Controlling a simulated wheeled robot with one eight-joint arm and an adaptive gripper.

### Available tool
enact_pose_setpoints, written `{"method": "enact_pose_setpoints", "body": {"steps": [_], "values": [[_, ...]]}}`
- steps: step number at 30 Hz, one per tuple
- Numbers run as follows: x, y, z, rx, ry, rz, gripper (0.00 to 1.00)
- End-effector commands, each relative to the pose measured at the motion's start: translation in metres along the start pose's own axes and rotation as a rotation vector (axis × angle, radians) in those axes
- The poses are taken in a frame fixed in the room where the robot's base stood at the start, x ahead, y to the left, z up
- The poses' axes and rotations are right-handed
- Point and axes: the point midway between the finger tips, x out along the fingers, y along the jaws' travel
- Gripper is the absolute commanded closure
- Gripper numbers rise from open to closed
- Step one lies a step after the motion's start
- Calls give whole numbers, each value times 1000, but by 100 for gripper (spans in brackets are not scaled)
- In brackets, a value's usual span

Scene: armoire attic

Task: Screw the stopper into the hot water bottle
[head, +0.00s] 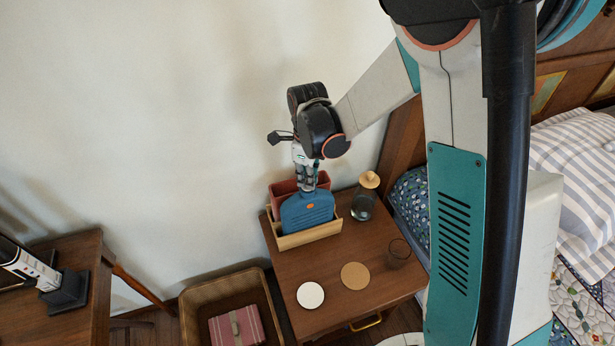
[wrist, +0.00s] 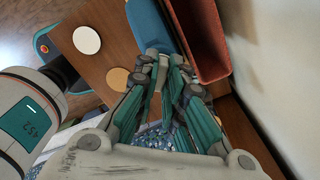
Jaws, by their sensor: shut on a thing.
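The blue hot water bottle (head: 308,214) stands upright in a light wooden holder (head: 310,236) on the bedside table, with an orange mark on its front. In the wrist view its blue body (wrist: 150,24) shows just past my fingertips. My gripper (head: 306,182) points down at the bottle's neck from above, and its fingers (wrist: 163,62) are closed together there. The stopper is hidden between the fingers, and the mouth of the bottle is covered too. I cannot tell how far the stopper sits in the neck.
A red open-topped box (head: 287,187) stands right behind the bottle. A glass carafe (head: 361,208) with a wooden top is close on the right. A drinking glass (head: 399,253), cork coaster (head: 355,276) and white coaster (head: 310,295) lie nearer. The wall is behind; the bed is right.

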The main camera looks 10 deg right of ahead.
Motion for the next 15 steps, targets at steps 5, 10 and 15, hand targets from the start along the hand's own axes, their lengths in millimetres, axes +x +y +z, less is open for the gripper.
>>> {"method": "enact_pose_setpoints", "body": {"steps": [5, 10, 15], "values": [[-2, 0, 0, 0, 0, 0, 100], [-5, 0, 0, 0, 0, 0, 100], [-8, 0, 0, 0, 0, 0, 100]]}}
